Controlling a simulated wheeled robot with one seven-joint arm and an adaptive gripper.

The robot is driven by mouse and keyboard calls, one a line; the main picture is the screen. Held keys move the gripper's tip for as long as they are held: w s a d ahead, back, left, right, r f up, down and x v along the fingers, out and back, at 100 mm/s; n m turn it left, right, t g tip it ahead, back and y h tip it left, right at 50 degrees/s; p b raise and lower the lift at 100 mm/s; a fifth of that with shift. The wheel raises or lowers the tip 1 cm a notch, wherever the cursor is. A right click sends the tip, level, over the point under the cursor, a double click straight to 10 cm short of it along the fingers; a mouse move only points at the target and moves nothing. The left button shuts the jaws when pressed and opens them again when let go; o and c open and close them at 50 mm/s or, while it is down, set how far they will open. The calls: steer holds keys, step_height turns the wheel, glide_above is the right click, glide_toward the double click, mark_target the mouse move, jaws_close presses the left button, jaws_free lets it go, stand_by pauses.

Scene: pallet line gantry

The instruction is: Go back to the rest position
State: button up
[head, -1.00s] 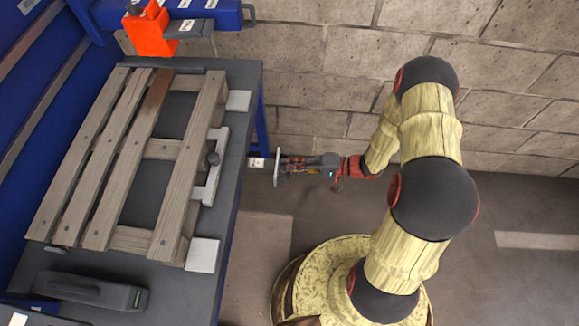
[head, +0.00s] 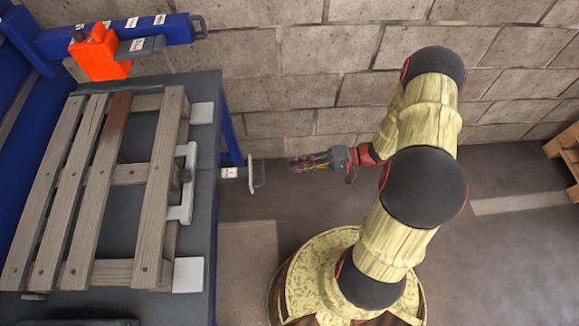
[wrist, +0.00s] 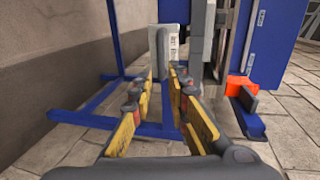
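My gripper (head: 295,163) is in the gap to the right of the workbench, pointing left at the bench's side handle. In the wrist view its two yellow-padded fingers (wrist: 163,78) stand apart with nothing between them. The grey side handle (head: 259,173), on a bracket with a white label, is just left of the fingertips with a small gap between.
A wooden pallet (head: 103,190) lies on the dark bench top (head: 203,140). An orange clamp block (head: 100,55) sits on a blue beam (head: 175,29). A block wall (head: 290,60) runs behind my arm. Another pallet (head: 565,150) is at the far right. Floor is clear at right.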

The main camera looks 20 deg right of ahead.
stand_by(0.6)
steer(key=s+a+f+m+g+h, duration=0.1)
steer(key=s+f+m+g, duration=0.1)
steer(key=s+m+g, duration=0.3)
steer(key=s+d+r+n+g+h, duration=0.1)
steer(key=s+d+r+g+h, duration=0.15)
steer(key=s+r+h, duration=0.45)
step_height(320, 180, up, 17)
steer(key=d+n+t+h+p, duration=0.1)
steer(key=d+n+t+h, duration=0.15)
steer(key=h, duration=0.35)
steer(key=a+r+n+t, duration=0.2)
steer(key=a+r+t, duration=0.1)
steer(key=r, duration=0.4)
steer(key=a+r+n+t, duration=0.2)
steer(key=a+r+n, duration=0.1)
steer(key=r, duration=0.4)
steer(key=shift+s+a+t+h+p, duration=0.3)
steer(key=shift+a+t+h+p, duration=0.1)
steer(key=shift+a, duration=0.1)
